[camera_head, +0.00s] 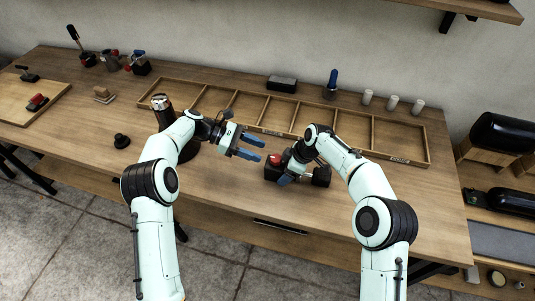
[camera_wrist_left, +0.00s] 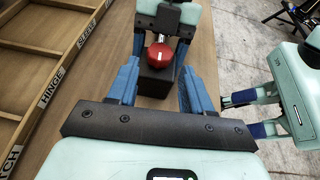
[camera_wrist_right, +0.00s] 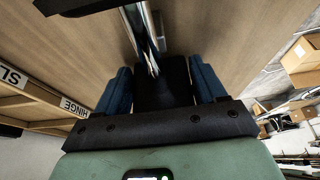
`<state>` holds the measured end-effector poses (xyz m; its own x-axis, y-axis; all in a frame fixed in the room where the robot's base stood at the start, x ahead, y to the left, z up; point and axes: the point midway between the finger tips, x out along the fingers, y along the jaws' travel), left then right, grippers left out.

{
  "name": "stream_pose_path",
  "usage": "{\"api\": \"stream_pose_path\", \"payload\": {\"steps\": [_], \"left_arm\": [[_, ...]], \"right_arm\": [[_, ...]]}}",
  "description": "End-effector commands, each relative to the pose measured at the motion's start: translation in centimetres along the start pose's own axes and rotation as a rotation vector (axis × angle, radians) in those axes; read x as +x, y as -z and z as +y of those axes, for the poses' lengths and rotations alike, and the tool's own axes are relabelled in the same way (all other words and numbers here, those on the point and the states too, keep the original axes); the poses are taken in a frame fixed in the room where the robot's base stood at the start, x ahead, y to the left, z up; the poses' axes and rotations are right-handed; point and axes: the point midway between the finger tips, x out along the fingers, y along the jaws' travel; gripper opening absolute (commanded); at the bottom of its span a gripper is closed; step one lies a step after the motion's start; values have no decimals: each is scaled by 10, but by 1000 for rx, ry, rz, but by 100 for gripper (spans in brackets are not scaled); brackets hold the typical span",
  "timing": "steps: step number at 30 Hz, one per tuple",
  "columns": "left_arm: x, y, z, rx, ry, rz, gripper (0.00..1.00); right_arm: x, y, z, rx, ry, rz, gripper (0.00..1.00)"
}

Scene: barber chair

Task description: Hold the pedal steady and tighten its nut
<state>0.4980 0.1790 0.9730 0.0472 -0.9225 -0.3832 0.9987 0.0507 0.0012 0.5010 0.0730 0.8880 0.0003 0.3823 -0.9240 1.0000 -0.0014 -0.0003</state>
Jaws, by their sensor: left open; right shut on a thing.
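A dark assembly, seemingly the pedal (camera_head: 321,176), lies near the table's front edge, with a black block at its right end and a short silver rod. A red ball (camera_head: 277,158) shows at its left, and also in the left wrist view (camera_wrist_left: 159,54), above a black block (camera_wrist_left: 153,82). My right gripper (camera_head: 287,177) is shut on a dark part of it; in the right wrist view that part (camera_wrist_right: 165,85) sits between the fingers, with a silver rod beyond. My left gripper (camera_head: 258,147) is open and empty, left of the red ball and apart from it. I cannot make out the nut.
A long divided wooden tray (camera_head: 402,160) with labelled compartments lies behind the grippers. A black and chrome canister (camera_head: 161,109) stands beside my left arm. A small black knob (camera_head: 121,141) lies farther left.

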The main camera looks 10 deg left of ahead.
Motion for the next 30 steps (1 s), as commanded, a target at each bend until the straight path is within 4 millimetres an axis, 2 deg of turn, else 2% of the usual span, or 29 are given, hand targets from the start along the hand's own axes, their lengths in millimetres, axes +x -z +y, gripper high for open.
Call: {"api": "stream_pose_path", "payload": {"steps": [3,9,14,24,25,27,30], "left_arm": [[-26,0,1,1,-4,0,50],[-53,0,0,1,-1,-1,50],[-60,0,0,1,1,-1,50],[-61,-1,0,1,1,-1,50],[-61,-1,0,1,1,-1,50],[-61,-1,0,1,1,-1,50],[-61,-1,0,1,1,-1,50]], "right_arm": [[-1,0,0,0,-1,0,14],[-1,0,0,0,-1,1,14],[-1,0,0,0,-1,1,14],[-1,0,0,0,-2,1,14],[-1,0,0,0,-2,1,80],[-1,0,0,0,-2,1,100],[0,0,0,0,-1,1,100]]}}
